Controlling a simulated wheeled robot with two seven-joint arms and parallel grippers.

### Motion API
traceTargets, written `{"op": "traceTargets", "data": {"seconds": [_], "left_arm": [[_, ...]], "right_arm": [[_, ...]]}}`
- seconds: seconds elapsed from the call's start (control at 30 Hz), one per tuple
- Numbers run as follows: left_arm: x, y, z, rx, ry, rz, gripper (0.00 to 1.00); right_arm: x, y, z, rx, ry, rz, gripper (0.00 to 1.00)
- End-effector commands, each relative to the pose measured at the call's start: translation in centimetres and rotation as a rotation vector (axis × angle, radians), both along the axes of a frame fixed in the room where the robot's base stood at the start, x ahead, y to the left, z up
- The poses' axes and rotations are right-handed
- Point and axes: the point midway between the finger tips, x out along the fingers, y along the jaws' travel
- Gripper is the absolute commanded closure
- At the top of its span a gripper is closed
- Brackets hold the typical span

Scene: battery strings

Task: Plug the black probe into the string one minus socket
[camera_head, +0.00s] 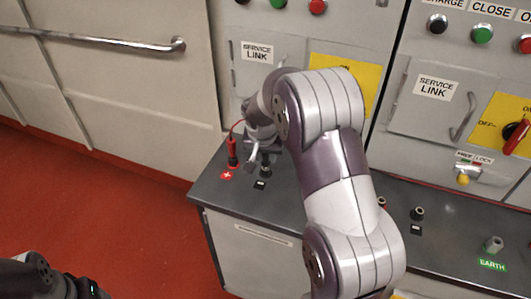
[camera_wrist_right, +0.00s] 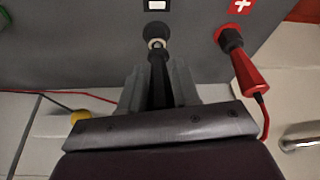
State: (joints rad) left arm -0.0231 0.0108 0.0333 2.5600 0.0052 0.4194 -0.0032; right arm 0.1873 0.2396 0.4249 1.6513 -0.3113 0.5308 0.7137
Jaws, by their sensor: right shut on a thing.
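My right gripper (camera_wrist_right: 158,88) is shut on the black probe (camera_wrist_right: 158,78), whose metal tip points at the black minus socket (camera_wrist_right: 156,30). In the wrist view the tip meets the socket's mouth; I cannot tell how deep it sits. In the head view my right gripper (camera_head: 257,160) is above the minus socket (camera_head: 265,171), with its black label (camera_head: 260,184) in front. The red probe (camera_head: 232,152) stands in the plus socket beside it and also shows in the wrist view (camera_wrist_right: 245,68). Part of my left arm is at the lower left; its fingers are out of view.
The dark bench top (camera_head: 215,190) carries further sockets (camera_head: 417,213) and an earth terminal (camera_head: 494,244) to the right. Cabinet fronts with a service link door (camera_head: 420,110) rise behind. A handrail (camera_head: 100,39) runs along the left wall. Red floor is open at left.

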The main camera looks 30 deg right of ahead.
Motion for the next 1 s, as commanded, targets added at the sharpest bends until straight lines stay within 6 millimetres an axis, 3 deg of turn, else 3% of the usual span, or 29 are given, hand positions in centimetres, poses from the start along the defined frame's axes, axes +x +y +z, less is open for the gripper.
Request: {"op": "traceTargets", "data": {"seconds": [0.63,0.67,0.73,0.77,1.0], "left_arm": [[0.0,0.0,-1.5,0.0,0.0,0.0,0.28],[0.0,0.0,-1.4,0.0,0.0,0.0,0.28],[0.0,0.0,-1.3,0.0,0.0,0.0,0.28],[0.0,0.0,-1.3,0.0,0.0,0.0,0.28],[0.0,0.0,-1.3,0.0,0.0,0.0,0.28]], "right_arm": [[0.0,0.0,-1.7,0.0,0.0,0.0,1.0],[0.0,0.0,-1.7,0.0,0.0,0.0,0.66],[0.0,0.0,-1.6,0.0,0.0,0.0,0.43],[0.0,0.0,-1.6,0.0,0.0,0.0,0.39],[0.0,0.0,-1.6,0.0,0.0,0.0,0.39]]}}
